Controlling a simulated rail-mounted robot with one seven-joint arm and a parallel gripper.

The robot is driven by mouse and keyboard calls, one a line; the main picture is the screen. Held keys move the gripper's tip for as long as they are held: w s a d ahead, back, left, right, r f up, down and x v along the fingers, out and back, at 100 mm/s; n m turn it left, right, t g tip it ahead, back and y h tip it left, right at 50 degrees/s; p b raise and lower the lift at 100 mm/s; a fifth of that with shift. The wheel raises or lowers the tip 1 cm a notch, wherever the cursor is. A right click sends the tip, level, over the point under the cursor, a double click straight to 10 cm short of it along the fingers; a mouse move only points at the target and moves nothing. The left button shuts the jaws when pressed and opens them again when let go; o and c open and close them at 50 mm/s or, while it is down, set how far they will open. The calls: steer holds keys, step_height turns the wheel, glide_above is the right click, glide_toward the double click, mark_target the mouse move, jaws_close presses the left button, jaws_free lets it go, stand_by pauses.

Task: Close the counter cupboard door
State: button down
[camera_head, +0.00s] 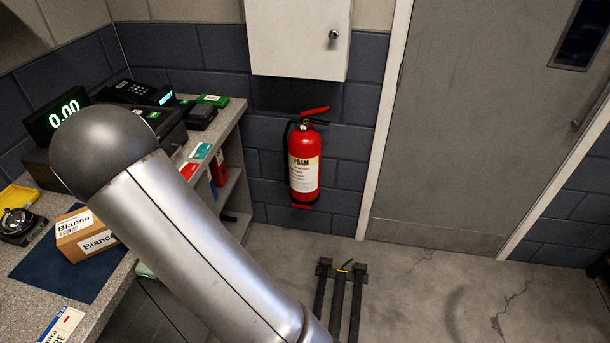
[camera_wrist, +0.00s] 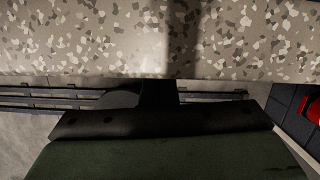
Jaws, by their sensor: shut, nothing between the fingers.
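The counter (camera_head: 75,195) runs along the left in the head view. Below its edge a strip of dark cupboard front (camera_head: 160,308) shows, mostly covered by my arm. I cannot tell whether that strip is the door, or how far the door stands open. My gripper is hidden in the head view. In the wrist view my gripper (camera_wrist: 158,92) shows as dark, shut fingers with nothing between them. They point toward a speckled slab (camera_wrist: 160,40), apparently the counter, which crosses the top of the view. I cannot tell whether they touch it.
A red extinguisher (camera_head: 304,165) hangs on the wall under a white wall cabinet (camera_head: 297,35).

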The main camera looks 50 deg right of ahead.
steer(key=s+d+r+p, duration=0.1)
steer(key=s+d+r, duration=0.2)
steer(key=r, duration=0.6)
steer(key=s, duration=0.2)
steer(key=shift+s+r, duration=0.3)
steer(key=shift+r, duration=0.05)
steer(key=shift+d, duration=0.1)
steer(key=s+r+n, duration=0.6)
steer(key=s+n, duration=0.4)
steer(key=n, duration=0.4)
steer(key=s+d+r+n+g+h, duration=0.1)
steer(key=s+r+n, duration=0.5)
steer(key=s+n, duration=0.4)
steer(key=n, duration=0.4)
steer(key=shift+s+d+n+h, duration=0.15)
steer(key=shift+n+h, duration=0.15)
steer(key=shift+n, duration=0.1)
